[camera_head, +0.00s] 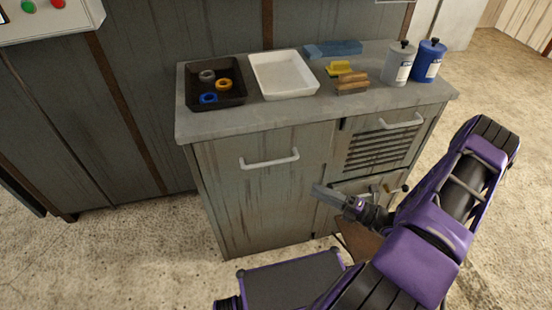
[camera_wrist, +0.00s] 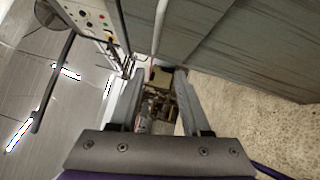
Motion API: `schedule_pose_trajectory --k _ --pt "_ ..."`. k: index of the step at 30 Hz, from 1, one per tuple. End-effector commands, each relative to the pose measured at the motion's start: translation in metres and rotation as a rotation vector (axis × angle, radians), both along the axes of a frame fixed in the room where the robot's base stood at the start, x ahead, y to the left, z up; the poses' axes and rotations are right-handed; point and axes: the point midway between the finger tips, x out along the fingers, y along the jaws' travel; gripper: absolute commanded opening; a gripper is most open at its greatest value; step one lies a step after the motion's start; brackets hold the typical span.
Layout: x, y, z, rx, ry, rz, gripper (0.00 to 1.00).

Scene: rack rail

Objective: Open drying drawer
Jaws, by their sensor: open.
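The cabinet (camera_head: 262,190) has a slatted front (camera_head: 378,150) at its upper right, which fits the drying drawer. A pale bar handle (camera_head: 401,121) is fixed near its top edge, and the front looks shut. Below it is another front, partly hidden by my arm. My gripper (camera_head: 318,190) is in front of the cabinet, below and left of the slatted front, pointing left. It is apart from the bar handle. In the wrist view my gripper (camera_wrist: 158,82) shows two spread fingers with nothing held between them.
The left door has its own handle (camera_head: 269,161). The worktop (camera_head: 300,112) holds a black tray (camera_head: 243,97) of rings, a white tray (camera_head: 318,91), a yellow brush, wooden blocks and two bottles (camera_head: 399,65). A control panel (camera_head: 50,20) is at upper left. Floor is free left of the cabinet.

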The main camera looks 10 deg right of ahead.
Motion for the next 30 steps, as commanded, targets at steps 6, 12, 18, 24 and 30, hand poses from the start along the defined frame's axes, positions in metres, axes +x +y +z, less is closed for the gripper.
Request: schedule_pose_trajectory --k 6,12,18,24,30 --pt "0.01 0.001 0.007 0.076 0.005 -0.052 0.47" --pt "0.034 0.027 0.011 0.072 0.005 -0.046 0.47" --pt "0.065 0.059 0.017 0.07 0.005 -0.045 0.47" --pt "0.094 0.089 0.022 0.069 0.005 -0.046 0.47" --pt "0.115 0.109 0.026 0.068 0.004 -0.047 0.47"
